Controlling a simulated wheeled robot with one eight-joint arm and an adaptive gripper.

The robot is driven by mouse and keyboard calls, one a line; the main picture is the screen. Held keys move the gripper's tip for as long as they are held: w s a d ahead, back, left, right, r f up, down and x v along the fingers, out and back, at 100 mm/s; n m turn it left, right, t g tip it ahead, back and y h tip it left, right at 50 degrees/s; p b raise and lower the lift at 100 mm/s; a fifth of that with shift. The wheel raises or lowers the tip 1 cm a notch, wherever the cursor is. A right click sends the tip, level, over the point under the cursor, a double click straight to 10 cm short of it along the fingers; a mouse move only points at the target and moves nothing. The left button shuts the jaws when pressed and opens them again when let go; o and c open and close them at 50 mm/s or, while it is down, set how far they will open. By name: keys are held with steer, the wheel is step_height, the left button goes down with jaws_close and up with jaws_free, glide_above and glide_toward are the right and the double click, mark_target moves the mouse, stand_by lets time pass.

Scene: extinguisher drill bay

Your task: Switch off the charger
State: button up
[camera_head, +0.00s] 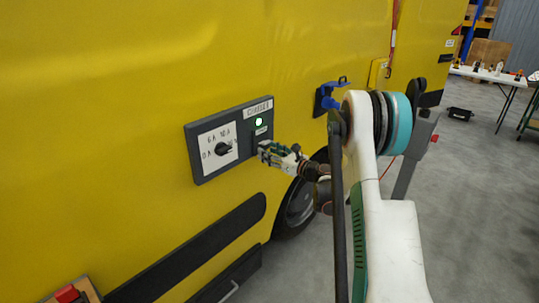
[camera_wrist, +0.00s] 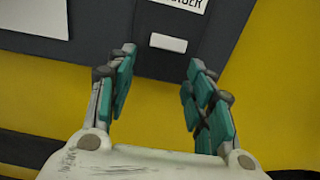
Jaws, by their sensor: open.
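The charger is a dark grey panel (camera_head: 208,176) on the side of the yellow van, with a label at its top right. A black rotary knob (camera_head: 223,149) sits on its white dial plate (camera_head: 208,143), marked with amp values; I cannot tell its exact setting. A green lamp (camera_head: 259,122) glows to the right of it. My gripper (camera_head: 263,151) is at the panel's lower right edge, right of the knob. In the wrist view my gripper (camera_wrist: 161,58) is open and empty, its fingers spread below a small white plate (camera_wrist: 168,43) on the panel. The knob is outside that view.
The yellow van wall (camera_head: 90,120) surrounds the panel. A black trim strip (camera_head: 190,255) runs below, and a wheel (camera_head: 297,205) is lower right. A blue holder (camera_head: 327,100) is on the van at right. A table with small items (camera_head: 490,75) stands far back right.

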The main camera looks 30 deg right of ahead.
steer(key=shift+w+a, duration=0.1)
steer(key=shift+w, duration=0.05)
steer(key=c, duration=1.1)
steer(key=shift+o, duration=0.2)
steer(key=shift+w+f+t+b, duration=0.15)
steer(key=shift+f+t+b, duration=0.25)
steer(key=shift+b, duration=0.6)
steer(key=shift+r, duration=0.2)
steer(key=o, duration=1.1)
steer(key=shift+c, duration=0.2)
